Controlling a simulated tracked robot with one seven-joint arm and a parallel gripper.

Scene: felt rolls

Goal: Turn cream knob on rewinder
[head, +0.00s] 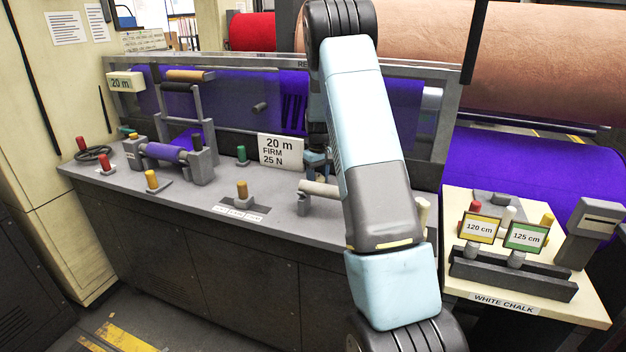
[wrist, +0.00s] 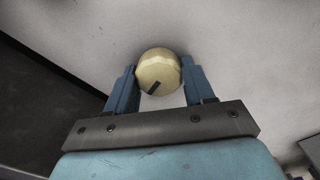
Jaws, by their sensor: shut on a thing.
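The cream knob (wrist: 158,66) shows in the wrist view as a round, faceted face with a dark mark at its lower left edge. My gripper (wrist: 160,80) has one blue finger on each side of the knob and is shut on it.
A sign (head: 282,150) reading "20 m FIRM 25 N" stands left of my arm. A cream bar (head: 320,189) on a grey mount lies in front of it. A chalk stand (head: 545,308) is at right.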

